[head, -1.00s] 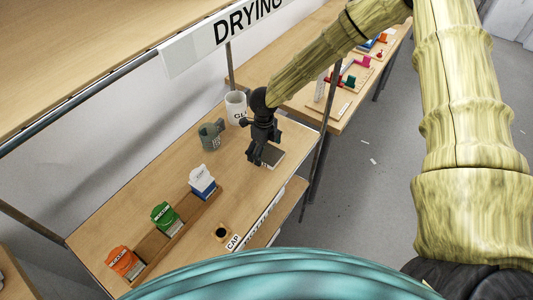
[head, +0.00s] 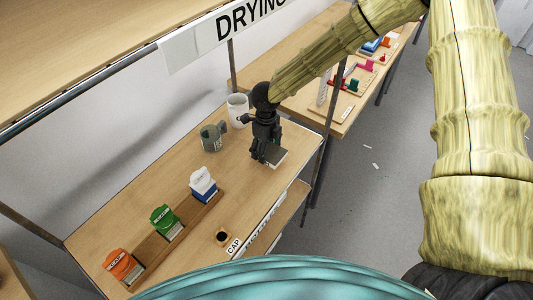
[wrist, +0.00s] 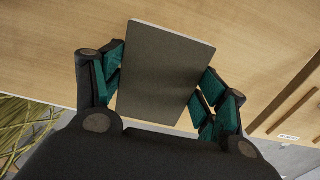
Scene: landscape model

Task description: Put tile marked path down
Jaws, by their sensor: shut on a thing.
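A flat dark grey tile (wrist: 165,72) is between the fingers of my gripper (wrist: 163,85) in the wrist view. Teal finger pads press on its left and right edges, so the gripper is shut on it. In the head view the tile (head: 276,157) sticks out below my gripper (head: 264,158), over the right part of the wooden bench (head: 150,200). I cannot tell whether it touches the wood. No marking on it is readable in either view.
A grey-green mug (head: 213,137) and a white mug (head: 237,108) stand just left of my gripper. A wooden rack (head: 152,243) holds orange, green and blue-white items. A black cap (head: 222,236) sits near the front edge. A metal post (head: 327,130) rises to the right.

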